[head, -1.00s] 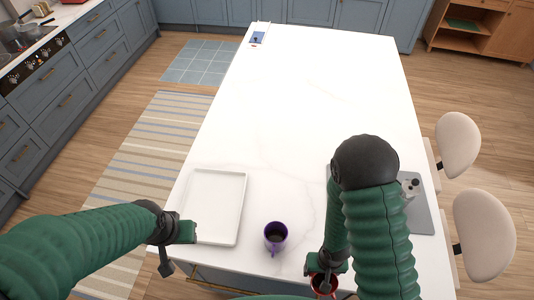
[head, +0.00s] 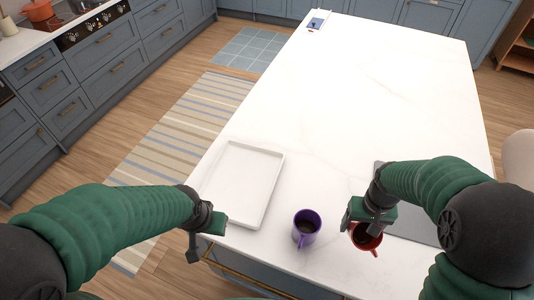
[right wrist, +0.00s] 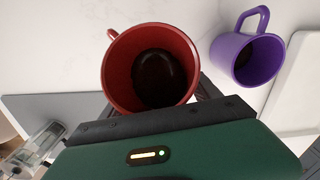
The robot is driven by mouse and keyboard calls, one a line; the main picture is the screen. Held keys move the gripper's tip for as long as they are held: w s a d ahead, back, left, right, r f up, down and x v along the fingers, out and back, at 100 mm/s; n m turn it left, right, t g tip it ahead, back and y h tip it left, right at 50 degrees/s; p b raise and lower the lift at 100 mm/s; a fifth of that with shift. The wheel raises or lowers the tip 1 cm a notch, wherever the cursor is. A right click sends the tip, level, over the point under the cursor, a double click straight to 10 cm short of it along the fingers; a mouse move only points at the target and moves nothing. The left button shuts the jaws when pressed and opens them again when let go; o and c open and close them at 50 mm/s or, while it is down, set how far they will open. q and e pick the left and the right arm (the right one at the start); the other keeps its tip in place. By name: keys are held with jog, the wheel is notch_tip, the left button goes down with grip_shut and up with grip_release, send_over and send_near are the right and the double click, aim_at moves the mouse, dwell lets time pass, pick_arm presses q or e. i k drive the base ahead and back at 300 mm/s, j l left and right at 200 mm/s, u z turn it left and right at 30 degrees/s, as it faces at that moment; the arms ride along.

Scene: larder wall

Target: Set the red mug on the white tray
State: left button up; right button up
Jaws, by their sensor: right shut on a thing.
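The red mug (head: 368,240) is held by my right gripper (head: 366,222), right of the purple mug in the head view. The right wrist view looks into the red mug (right wrist: 120,72), which has a dark inside; the fingers are mostly hidden behind it. I cannot tell whether its base touches the counter. The white tray (head: 245,185) lies empty on the counter, left of both mugs; part of it shows at the right of the right wrist view (right wrist: 298,85). My left gripper (head: 207,226) is by the tray's near left corner, its jaw opening unclear.
A purple mug (head: 306,228) stands between the tray and the red mug. A grey flat plate (head: 412,226) lies behind and right of the red mug, partly hidden by my right arm. The far white counter (head: 370,90) is clear, with a small blue item (head: 317,19) at its end.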

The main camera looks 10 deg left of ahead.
aim_at(236, 179)
jog(key=k+j, duration=0.35)
jog(key=j, duration=0.25)
jog(key=k+j, duration=0.2)
jog(key=j, duration=0.15)
jog(key=i+j, duration=0.25)
jog(key=j, duration=0.15)
jog(key=i+j, duration=0.2)
jog(key=j, duration=0.25)
jog(key=i+j, duration=0.25)
jog(key=j, duration=0.15)
jog(key=i, duration=0.35)
